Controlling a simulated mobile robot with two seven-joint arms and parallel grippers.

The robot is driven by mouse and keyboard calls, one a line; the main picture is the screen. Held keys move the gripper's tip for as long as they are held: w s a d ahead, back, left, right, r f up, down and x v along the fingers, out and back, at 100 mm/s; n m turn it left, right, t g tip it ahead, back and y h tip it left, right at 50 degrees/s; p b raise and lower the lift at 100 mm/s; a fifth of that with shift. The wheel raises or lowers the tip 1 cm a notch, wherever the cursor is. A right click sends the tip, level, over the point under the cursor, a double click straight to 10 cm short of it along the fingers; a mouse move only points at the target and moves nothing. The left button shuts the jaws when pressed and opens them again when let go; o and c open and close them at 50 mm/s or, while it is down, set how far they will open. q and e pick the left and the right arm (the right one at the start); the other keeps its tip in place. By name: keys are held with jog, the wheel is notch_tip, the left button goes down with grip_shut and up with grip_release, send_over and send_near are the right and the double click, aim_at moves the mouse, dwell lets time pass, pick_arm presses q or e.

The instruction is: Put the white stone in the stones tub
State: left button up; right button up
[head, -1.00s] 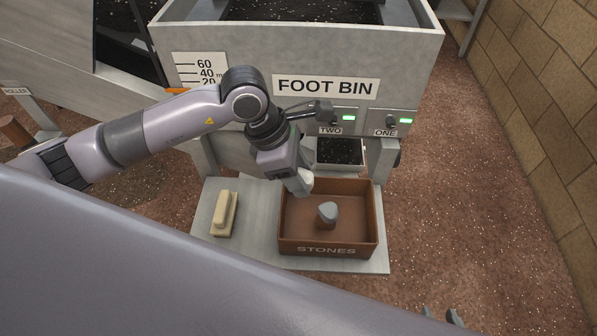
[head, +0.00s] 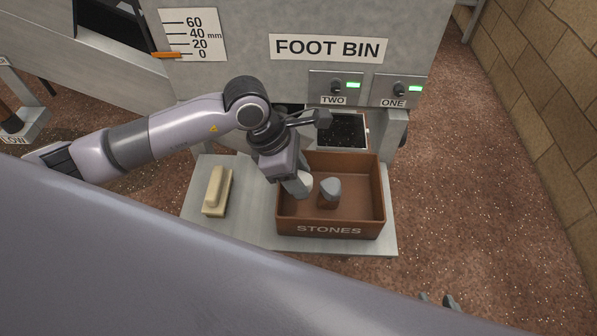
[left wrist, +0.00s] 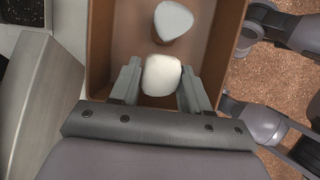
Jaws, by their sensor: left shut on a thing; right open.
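The brown stones tub (head: 330,231), marked STONES, sits on a grey shelf below the foot bin. My left gripper (head: 299,186) is shut on the white stone (head: 305,183), over the left part of the tub. In the left wrist view the white stone (left wrist: 162,75) sits between the two fingers, with the tub floor behind it. I cannot tell whether it touches the floor. A grey stone (head: 330,186) is inside the tub to its right, and shows ahead of the fingers in the left wrist view (left wrist: 173,21). My right gripper (head: 438,300) is open, partly visible at the lower right.
A cream brush-like block (head: 217,191) lies on the shelf (head: 247,222) left of the tub. A dark-filled tray (head: 342,130) stands behind the tub. The foot bin (head: 330,75) has knobs ONE and TWO. A brick wall (head: 545,110) rises at right.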

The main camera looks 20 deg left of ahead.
pick_arm(q)
notch_tip(320, 180, down, 3)
jog(key=shift+f+b, duration=0.1)
jog(key=shift+b, duration=0.95)
jog(key=shift+f+b, duration=0.7)
jog(key=shift+f, duration=0.05)
jog(key=o, duration=1.1)
jog(key=shift+o, duration=0.2)
jog(key=shift+r, duration=0.1)
